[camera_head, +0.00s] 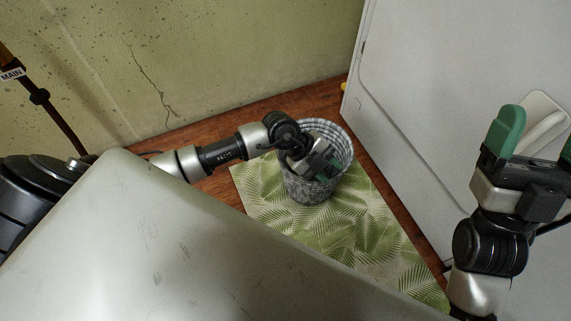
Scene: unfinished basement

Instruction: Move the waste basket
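The waste basket (306,190) is a round, grey patterned bin, open at the top. It stands on a green leaf-print mat (350,235) near the wall corner. My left arm reaches in from the left, and my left gripper (326,172) is at the basket's opening, overlapping its near rim. The gripper hides part of the rim and the inside. I cannot tell whether its fingers are closed on the rim. My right gripper (538,136) is raised at the right edge, away from the basket, with its green fingers apart and nothing between them.
A large pale metal surface (150,250) fills the lower left, in front of the basket. A white appliance (410,110) stands close on the right. A cracked concrete wall (230,50) is behind. A pipe labelled MAIN (45,105) is at the left. The mat's front part is clear.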

